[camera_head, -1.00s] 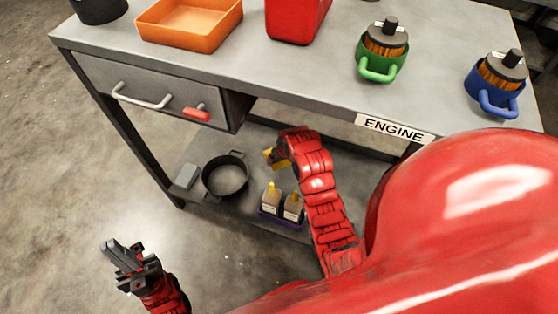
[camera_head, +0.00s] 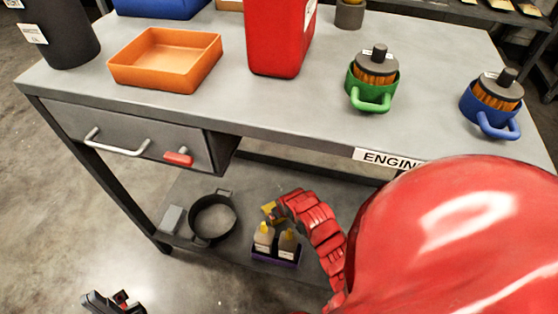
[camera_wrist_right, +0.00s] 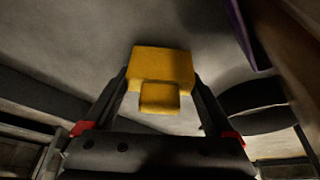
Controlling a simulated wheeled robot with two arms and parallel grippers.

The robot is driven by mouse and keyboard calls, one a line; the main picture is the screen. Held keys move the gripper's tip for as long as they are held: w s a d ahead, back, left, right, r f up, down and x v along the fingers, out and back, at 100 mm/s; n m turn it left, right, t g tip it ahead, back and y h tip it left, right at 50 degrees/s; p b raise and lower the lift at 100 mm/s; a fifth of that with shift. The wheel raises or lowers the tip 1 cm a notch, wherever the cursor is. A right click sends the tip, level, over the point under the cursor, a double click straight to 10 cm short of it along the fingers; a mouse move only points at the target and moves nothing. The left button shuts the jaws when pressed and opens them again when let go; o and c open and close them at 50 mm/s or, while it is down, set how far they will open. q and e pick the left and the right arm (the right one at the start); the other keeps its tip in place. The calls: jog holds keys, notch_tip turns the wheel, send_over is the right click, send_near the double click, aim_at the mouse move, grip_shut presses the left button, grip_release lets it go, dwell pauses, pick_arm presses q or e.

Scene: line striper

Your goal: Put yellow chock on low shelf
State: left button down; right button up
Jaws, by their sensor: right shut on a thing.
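The yellow chock (camera_wrist_right: 161,68) sits between the fingertips of my right gripper (camera_wrist_right: 160,85), which is shut on it in the right wrist view. In the head view the chock (camera_head: 269,210) shows as a small yellow patch at the end of my red right arm, partly hidden by the gripper. It is over the low shelf (camera_head: 258,187) under the table, behind two bottles; I cannot tell whether it touches the shelf. My left gripper (camera_head: 115,301) is at the bottom left edge, away from the shelf and partly cut off; its jaw state is unclear.
Two yellow-topped bottles stand in a purple holder (camera_head: 275,257) close to the chock. A black round pan (camera_head: 213,218) and a grey block (camera_head: 172,219) are to the left on the shelf. The tabletop (camera_head: 300,105) overhangs the shelf, with a drawer (camera_head: 130,140) at left.

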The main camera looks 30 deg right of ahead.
jog(key=shift+f, duration=0.55)
jog(key=shift+f, duration=0.15)
jog(key=o, duration=1.6)
jog(key=p+v, duration=0.4)
jog(key=v, duration=0.8)
jog(key=shift+p, duration=0.4)
